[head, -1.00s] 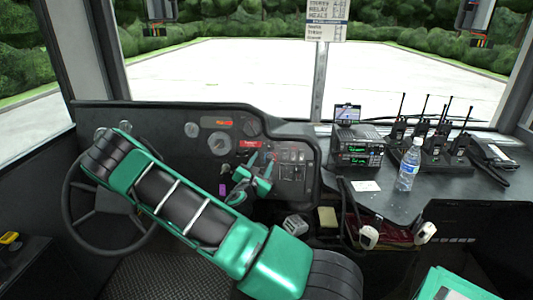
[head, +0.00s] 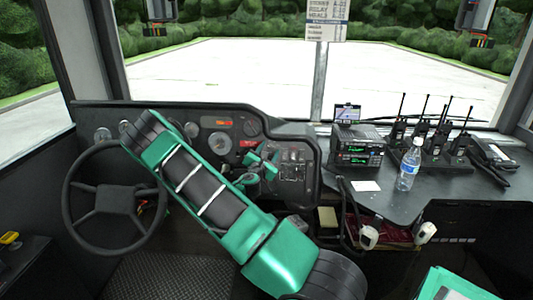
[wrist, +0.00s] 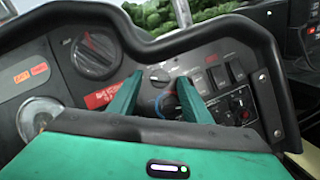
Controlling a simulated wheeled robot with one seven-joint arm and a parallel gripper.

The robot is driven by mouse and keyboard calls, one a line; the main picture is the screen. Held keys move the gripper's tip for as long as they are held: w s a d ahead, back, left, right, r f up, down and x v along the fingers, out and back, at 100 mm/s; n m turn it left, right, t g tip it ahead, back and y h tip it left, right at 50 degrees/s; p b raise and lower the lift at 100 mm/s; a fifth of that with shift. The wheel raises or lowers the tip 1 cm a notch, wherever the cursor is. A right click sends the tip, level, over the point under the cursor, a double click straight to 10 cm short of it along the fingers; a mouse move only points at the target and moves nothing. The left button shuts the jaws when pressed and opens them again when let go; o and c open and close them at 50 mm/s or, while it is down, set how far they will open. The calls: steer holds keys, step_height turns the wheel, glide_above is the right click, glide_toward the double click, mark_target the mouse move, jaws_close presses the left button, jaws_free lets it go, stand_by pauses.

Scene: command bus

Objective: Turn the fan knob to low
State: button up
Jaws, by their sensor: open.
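The dashboard panel carries several knobs, and their labels are too small to read, so I cannot tell for certain which is the fan knob. A large dark rotary knob (wrist: 97,50) is at the panel's upper left in the wrist view, left of my fingers. A small dark knob (wrist: 159,74) shows between my fingertips, with a blue-ringed knob (wrist: 168,104) below it. My gripper (wrist: 158,78) is open and empty, its two green fingers pointing at the panel. In the head view my gripper (head: 265,158) is in front of the panel; any contact is unclear.
A steering wheel (head: 112,205) is left of my arm. Rocker switches (wrist: 217,75) sit right of my fingers. A radio (head: 358,148), a water bottle (head: 408,166) and several handheld radios (head: 436,140) stand on the right-hand counter. The raised black panel rim (wrist: 200,32) curves above the knobs.

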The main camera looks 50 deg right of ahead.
steer(key=c, duration=1.1)
steer(key=shift+a, duration=0.1)
steer(key=shift+m, duration=0.3)
steer(key=m+g, duration=0.1)
steer(key=m, duration=0.1)
steer(key=m+g, duration=0.1)
steer(key=m, duration=0.2)
steer(key=shift+w+r+g, duration=0.2)
steer(key=shift+g, duration=0.1)
steer(key=shift+r+m+g+y, duration=0.1)
steer(key=shift+m+g+y, duration=0.2)
steer(key=shift+m, duration=0.8)
steer(key=shift+r+m+g+y, duration=0.15)
steer(key=shift+m+g, duration=0.25)
steer(key=shift+m, duration=0.7)
steer(key=shift+f, duration=0.15)
